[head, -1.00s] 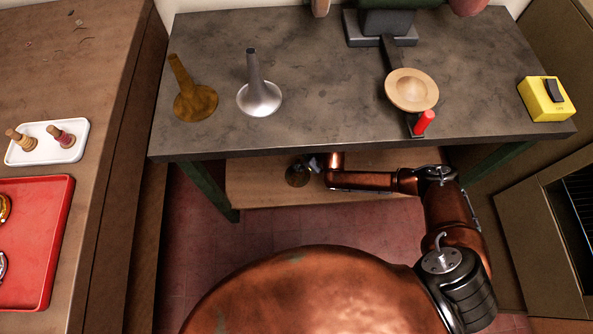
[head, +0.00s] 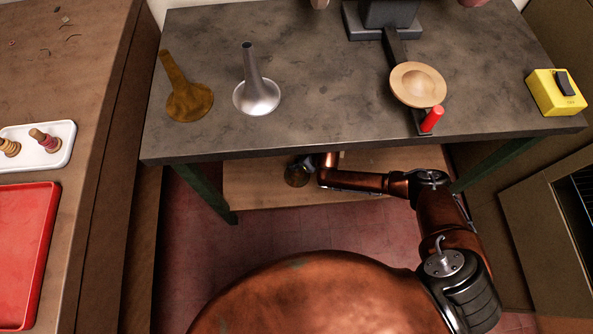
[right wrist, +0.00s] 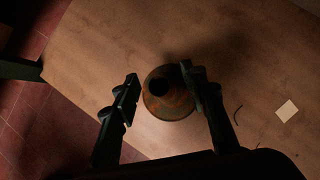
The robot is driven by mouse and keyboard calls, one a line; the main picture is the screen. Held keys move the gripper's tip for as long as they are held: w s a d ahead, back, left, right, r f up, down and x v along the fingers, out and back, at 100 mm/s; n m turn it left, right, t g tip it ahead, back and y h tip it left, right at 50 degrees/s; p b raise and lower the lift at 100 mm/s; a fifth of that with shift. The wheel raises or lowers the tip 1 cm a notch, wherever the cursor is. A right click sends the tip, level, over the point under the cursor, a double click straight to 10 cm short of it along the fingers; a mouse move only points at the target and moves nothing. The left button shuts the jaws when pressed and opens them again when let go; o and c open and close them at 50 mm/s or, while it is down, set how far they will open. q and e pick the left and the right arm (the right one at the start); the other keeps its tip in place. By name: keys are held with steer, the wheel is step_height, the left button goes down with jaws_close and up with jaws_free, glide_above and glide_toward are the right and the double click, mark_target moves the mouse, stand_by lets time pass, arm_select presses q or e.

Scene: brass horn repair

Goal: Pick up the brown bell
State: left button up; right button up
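A brown flared bell (head: 190,103) stands on the grey bench top at the left, its narrow stem up. A silver bell (head: 257,97) stands to its right. A third, brown-green bell (head: 296,176) is on the low wooden shelf under the bench; it also shows in the right wrist view (right wrist: 166,93), where its dark round opening faces the camera. My right gripper (right wrist: 160,76) is open, with fingers on either side of this bell. The right finger overlaps its edge; I cannot tell if it touches. My left gripper is out of view.
The bench edge (head: 350,147) overhangs my right arm and the low shelf (head: 245,187). On the bench are a wooden disc (head: 418,86), a red handle (head: 432,120) and a yellow switch box (head: 553,95). A red tray (head: 25,240) and white tray (head: 62,150) lie left.

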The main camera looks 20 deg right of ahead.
jaws_close()
stand_by(0.6)
